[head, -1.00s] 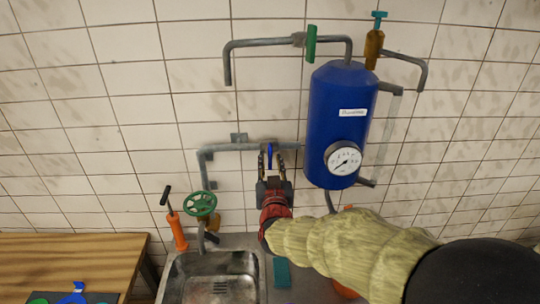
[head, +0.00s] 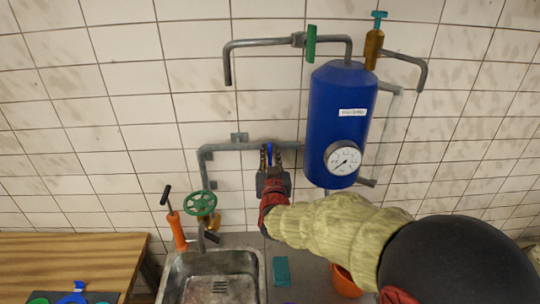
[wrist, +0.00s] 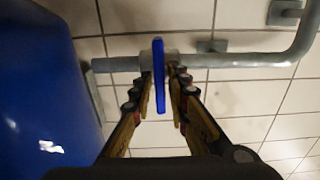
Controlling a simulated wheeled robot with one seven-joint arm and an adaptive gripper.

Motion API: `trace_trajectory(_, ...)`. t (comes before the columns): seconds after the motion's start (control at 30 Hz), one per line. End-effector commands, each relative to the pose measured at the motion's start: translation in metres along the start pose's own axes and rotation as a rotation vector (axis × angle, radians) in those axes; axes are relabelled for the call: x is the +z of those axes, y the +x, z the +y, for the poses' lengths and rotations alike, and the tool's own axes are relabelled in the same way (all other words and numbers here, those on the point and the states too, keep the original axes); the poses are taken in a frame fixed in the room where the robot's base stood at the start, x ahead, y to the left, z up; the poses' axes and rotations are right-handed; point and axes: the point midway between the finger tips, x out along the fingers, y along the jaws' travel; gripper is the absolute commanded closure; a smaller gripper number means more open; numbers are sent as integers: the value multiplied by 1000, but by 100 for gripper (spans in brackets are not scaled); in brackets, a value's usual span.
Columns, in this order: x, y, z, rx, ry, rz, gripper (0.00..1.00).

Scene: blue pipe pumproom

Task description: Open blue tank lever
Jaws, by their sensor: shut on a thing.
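The blue lever (head: 270,151) sits on the grey pipe to the left of the blue tank (head: 340,115). In the wrist view the lever (wrist: 159,75) stands as a narrow upright bar in front of the pipe. My gripper (head: 271,157) is at the pipe, with one finger on each side of the lever. In the wrist view my gripper (wrist: 160,80) is shut on the lever. The lever's lower end is partly hidden by the fingers in the head view.
The grey pipe (head: 225,147) runs along the tiled wall. A green wheel valve (head: 201,204), an orange-handled tool (head: 177,231) and a metal sink (head: 213,276) are below left. A green valve handle (head: 311,44) is above the tank. A wooden table (head: 75,262) is at lower left.

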Motion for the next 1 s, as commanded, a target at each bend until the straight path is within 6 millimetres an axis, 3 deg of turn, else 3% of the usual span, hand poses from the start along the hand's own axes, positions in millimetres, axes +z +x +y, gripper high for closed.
trace_trajectory(0.1,0,0,0,0,0,0,100)
trace_trajectory(0.57,0,0,-1,0,-39,0,100)
trace_trajectory(1.0,2,0,-4,-1,-355,-2,100)
